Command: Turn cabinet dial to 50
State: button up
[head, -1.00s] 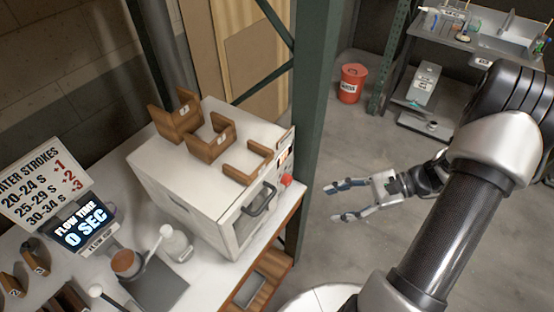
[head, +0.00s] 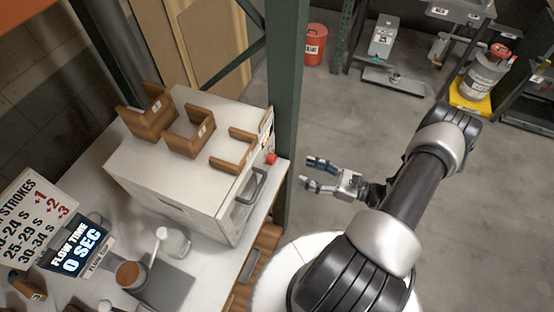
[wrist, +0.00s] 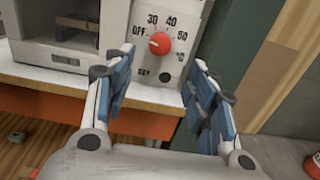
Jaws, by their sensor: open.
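The cabinet (head: 150,185) is a white box on the bench in the head view. Its red dial (head: 271,158) is on the right-hand front face. In the wrist view the red dial (wrist: 160,43) sits on a white panel with OFF, 30, 40 and 50 printed around it. A small pale mark on the dial appears to face left, towards OFF. My gripper (head: 313,173) is open and empty, to the right of the cabinet and apart from it. In the wrist view its two blue-padded fingers (wrist: 158,68) frame the dial from below, with a gap before the panel.
A green upright post (head: 288,110) stands close beside the cabinet. Wooden holders (head: 185,137) sit on top of the cabinet.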

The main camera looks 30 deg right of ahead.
aim_at(271, 159)
jog(key=x, duration=1.1)
jog(key=shift+w+a, duration=0.15)
jog(key=shift+c, duration=0.2)
jog(key=c, duration=1)
jog(key=shift+c, duration=0.2)
